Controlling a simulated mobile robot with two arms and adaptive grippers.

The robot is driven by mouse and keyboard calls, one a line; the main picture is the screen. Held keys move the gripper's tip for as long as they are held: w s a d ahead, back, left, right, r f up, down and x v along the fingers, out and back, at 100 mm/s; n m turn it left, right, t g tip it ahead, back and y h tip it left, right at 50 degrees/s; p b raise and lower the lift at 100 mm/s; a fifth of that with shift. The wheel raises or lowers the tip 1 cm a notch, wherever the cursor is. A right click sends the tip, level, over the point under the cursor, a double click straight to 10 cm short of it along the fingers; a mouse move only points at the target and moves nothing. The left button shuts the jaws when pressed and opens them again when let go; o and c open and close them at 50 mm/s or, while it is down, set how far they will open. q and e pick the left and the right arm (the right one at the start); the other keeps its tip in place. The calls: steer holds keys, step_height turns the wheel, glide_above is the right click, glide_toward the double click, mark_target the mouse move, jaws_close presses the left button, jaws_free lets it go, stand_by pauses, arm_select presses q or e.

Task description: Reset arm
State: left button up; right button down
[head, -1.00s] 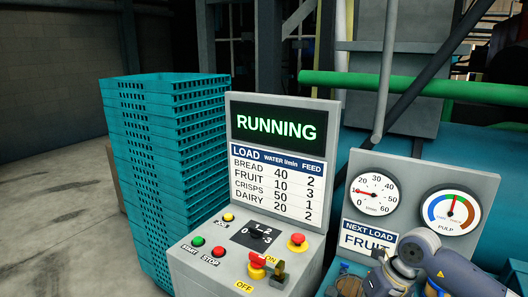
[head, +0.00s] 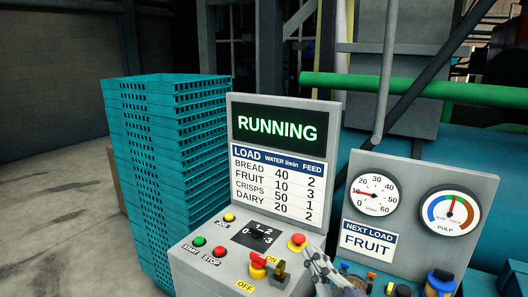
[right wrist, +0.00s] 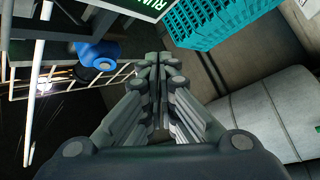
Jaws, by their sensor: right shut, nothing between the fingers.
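My right gripper (head: 314,262) shows at the bottom of the head view, by the right edge of the grey control box (head: 210,272). Its fingers are shut and empty; in the right wrist view the closed fingers (right wrist: 157,66) point up the picture. I cannot tell how far it is from the box. My left gripper is not in view. The green display (head: 277,124) reads RUNNING.
The box carries a dial (head: 257,234), green START button (head: 199,241), red STOP button (head: 219,252) and red-topped knobs. A gauge panel (head: 405,178) reads NEXT LOAD FRUIT. Stacked teal crates (head: 165,160) stand left. Open floor (head: 60,220) lies beyond.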

steer(key=s+d+f+m+g+h, duration=0.4)
steer(key=d+f+m, duration=0.1)
steer(key=f, duration=0.4)
steer(key=s+d+f+m+g+h, duration=0.3)
steer(key=s+d+f+m+h, duration=0.15)
steer(key=f, duration=0.45)
steer(key=s+f+m+g, duration=0.1)
steer(key=s+f+g, duration=0.25)
steer(key=s, duration=0.35)
steer(key=s+f+m+g+y, duration=0.1)
steer(key=s+f+g, duration=0.25)
steer(key=s, duration=0.25)
steer(key=s+f+m+g, duration=0.1)
steer(key=s+f+g, duration=0.1)
steer(key=s+f, duration=0.35)
step_height(320, 180, down, 28)
steer(key=s+g+b, duration=0.2)
steer(key=s+b, duration=0.1)
steer(key=s+d+f+b, duration=0.2)
steer(key=s+d+f, duration=0.1)
steer(key=s+f, duration=1.3)
step_height(320, 180, down, 2)
steer(key=shift+s+d+f+g, duration=0.15)
steer(key=shift+s+f+g, duration=0.1)
steer(key=shift+g, duration=0.15)
